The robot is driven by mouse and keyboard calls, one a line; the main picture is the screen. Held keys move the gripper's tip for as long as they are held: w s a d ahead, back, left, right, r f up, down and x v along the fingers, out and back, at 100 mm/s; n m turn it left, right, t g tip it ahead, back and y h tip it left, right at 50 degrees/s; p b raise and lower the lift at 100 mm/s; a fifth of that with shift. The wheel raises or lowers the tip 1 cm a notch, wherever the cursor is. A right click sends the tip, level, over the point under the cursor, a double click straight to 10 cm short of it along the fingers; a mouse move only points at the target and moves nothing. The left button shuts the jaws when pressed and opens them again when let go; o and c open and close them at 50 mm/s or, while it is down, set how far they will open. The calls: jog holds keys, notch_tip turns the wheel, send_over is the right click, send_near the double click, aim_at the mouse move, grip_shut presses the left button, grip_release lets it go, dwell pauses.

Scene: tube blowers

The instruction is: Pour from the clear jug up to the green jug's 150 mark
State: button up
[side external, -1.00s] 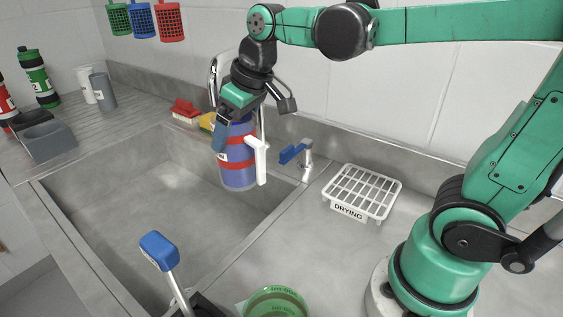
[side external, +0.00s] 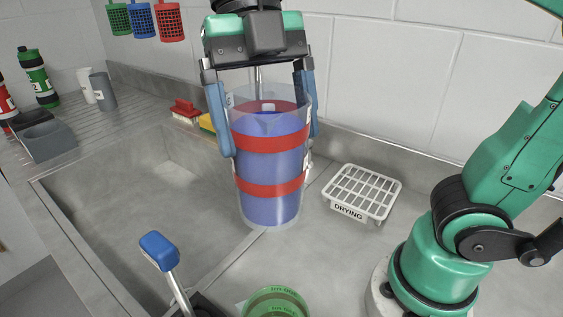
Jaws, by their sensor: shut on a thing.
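The clear jug (side external: 268,213) holds blue liquid, has two red bands and stands upright in the air over the right edge of the sink. My gripper (side external: 270,110) is shut on it from above, with one blue finger on each side of its upper wall. The liquid reaches above the upper red band, below the rim. The green jug (side external: 275,301) is at the bottom edge of the picture, cut off by the frame. Its markings are too small to read, and its fill level cannot be told.
A blue-topped lever (side external: 159,250) stands left of the green jug. A white drying rack (side external: 362,192) lies right of the held jug. The sink (side external: 130,210) is empty. Bottles, cups and a grey bin (side external: 48,139) stand at the far left. Colored brushes lie behind the sink.

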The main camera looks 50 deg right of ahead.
aim_at(272, 208)
jog(key=shift+a+x, duration=0.2)
jog(key=shift+x, duration=0.7)
jog(key=shift+a+x, duration=0.2)
jog(key=shift+x, duration=0.75)
jog(key=shift+a+x, duration=0.25)
jog(key=shift+x, duration=0.65)
dwell(0.6)
jog(key=shift+r, duration=0.15)
jog(key=shift+r+t+h, duration=0.3)
jog(key=shift+t+h, duration=0.7)
jog(key=shift+h, duration=0.2)
jog(key=shift+f+t+h, duration=0.1)
jog(key=shift+t+h, duration=0.8)
jog(key=shift+h, duration=0.2)
jog(key=shift+s+a+f+t+h, duration=0.1)
jog(key=shift+f+t+h, duration=0.15)
jog(key=shift+t+h, duration=0.35)
jog(key=shift+f+t+h, duration=0.25)
jog(key=shift+t+h, duration=0.15)
jog(key=shift+h, duration=0.3)
jog(key=shift+f, duration=0.15)
jog(key=shift+s+a+f+m+t+h, duration=0.15)
jog(key=shift+f+t+h, duration=0.15)
jog(key=shift+t+h, duration=0.2)
jog(key=shift+a+f+m+t+h, duration=0.15)
jog(key=shift+f+t+h, duration=0.1)
jog(key=shift+t+h, duration=0.25)
jog(key=shift+d, duration=0.15)
